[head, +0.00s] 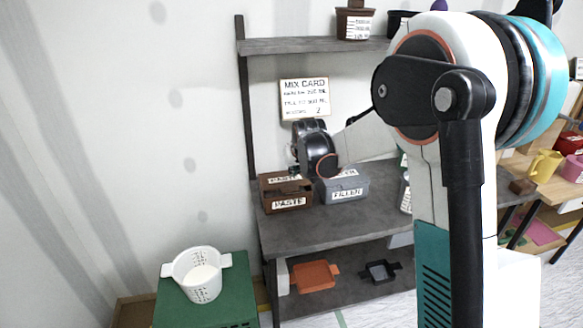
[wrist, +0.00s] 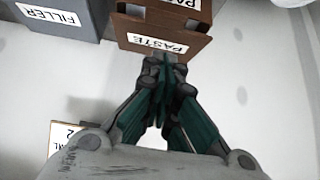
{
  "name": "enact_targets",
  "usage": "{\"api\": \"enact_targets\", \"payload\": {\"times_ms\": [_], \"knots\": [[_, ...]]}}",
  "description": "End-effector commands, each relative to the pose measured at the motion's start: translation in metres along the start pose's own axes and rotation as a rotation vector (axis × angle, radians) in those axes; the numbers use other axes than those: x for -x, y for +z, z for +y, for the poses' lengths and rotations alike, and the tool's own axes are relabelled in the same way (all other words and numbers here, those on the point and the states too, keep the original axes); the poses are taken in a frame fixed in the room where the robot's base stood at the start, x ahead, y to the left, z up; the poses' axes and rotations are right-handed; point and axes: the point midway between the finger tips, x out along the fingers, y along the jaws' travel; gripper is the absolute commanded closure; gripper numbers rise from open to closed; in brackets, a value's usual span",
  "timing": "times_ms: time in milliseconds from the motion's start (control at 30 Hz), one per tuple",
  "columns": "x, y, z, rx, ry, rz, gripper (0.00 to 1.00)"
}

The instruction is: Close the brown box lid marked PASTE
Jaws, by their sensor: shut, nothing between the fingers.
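The brown box marked PASTE (head: 287,203) stands on the grey shelf at its left end. A PASTE label is on its front, and another shows on the lid (head: 284,181) at the top. The lid seems low over the box; I cannot tell whether it is fully seated. In the wrist view the box (wrist: 165,28) is at the top, cut off by the frame edge. My gripper (wrist: 165,65) is shut and empty, its fingertips at the edge of the box near the label; I cannot tell if they touch. In the head view my gripper (head: 294,167) is just above the box's back.
A grey FILLER box (head: 346,190) stands close to the right of the brown box. The MIX CARD (head: 304,98) is on the wall behind. A white measuring cup (head: 200,283) sits on a green block (head: 232,270) at lower left. An orange tray (head: 314,275) is on the lower shelf.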

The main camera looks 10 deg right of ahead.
Motion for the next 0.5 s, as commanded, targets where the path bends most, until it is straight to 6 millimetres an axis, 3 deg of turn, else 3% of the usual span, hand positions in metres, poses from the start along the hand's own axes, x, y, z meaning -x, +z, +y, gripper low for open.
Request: {"api": "enact_targets", "payload": {"times_ms": [67,200,367,500], "knots": [[0.019,-0.014,-0.001,0.0,0.001,-0.03,1.0],[0.025,-0.019,-0.002,-0.001,0.002,-0.054,1.0],[0.008,-0.016,-0.001,-0.001,0.002,-0.054,1.0],[-0.019,-0.014,-0.001,-0.001,0.002,-0.054,1.0]]}}
